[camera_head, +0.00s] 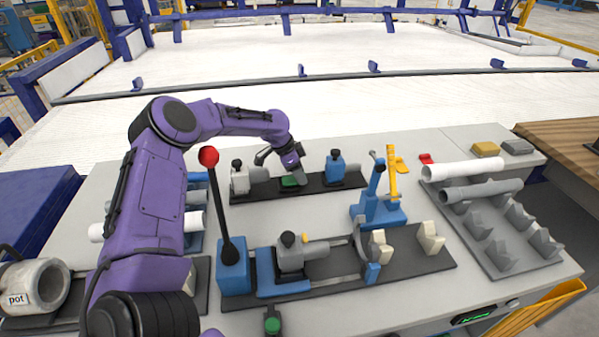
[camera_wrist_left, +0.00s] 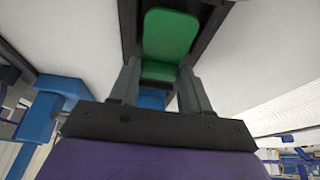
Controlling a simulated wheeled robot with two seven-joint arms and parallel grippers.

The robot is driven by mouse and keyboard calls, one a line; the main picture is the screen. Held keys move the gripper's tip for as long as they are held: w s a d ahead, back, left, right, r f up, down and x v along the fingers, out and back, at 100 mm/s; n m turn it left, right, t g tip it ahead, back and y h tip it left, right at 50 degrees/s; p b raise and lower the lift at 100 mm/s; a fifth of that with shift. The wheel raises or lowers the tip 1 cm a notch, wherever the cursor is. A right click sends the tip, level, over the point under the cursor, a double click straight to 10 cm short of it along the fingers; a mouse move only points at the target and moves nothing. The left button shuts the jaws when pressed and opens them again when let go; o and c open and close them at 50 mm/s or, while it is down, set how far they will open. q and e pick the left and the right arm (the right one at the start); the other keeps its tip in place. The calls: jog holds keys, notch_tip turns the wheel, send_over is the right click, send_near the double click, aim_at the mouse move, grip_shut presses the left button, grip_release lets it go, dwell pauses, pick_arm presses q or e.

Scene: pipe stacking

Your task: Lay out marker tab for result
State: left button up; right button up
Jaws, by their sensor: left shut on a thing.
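A green marker tab (camera_head: 292,181) is at the dark strip (camera_head: 258,190) on the back of the bench, between a grey fixture and a blue one. My left gripper (camera_head: 296,174) reaches down over it from the left and is shut on it. In the left wrist view the green tab (camera_wrist_left: 170,34) shows between and beyond the two fingers of the gripper (camera_wrist_left: 160,75). I cannot tell whether the tab touches the strip. A red tab (camera_head: 426,158), a yellow tab (camera_head: 487,149) and a grey tab (camera_head: 517,147) lie at the back right. My right gripper is not in view.
The grey fixture (camera_head: 240,180) and blue fixture (camera_head: 335,168) stand close on either side of my left gripper. A red-knobbed lever (camera_head: 209,157) and a blue-and-yellow stand (camera_head: 378,205) rise in front. A white pipe (camera_head: 463,170) and a grey pipe (camera_head: 481,191) lie at right.

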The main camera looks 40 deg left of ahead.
aim_at(287, 180)
pick_arm(q)
jog(key=shift+f+b, duration=0.4)
jog(key=shift+f, duration=0.3)
dwell(0.6)
jog(key=o, duration=1.1)
jog(key=v, duration=1)
jog(key=shift+s+r, duration=0.15)
jog(key=shift+r, duration=0.1)
jog(key=shift+a+r, duration=0.1)
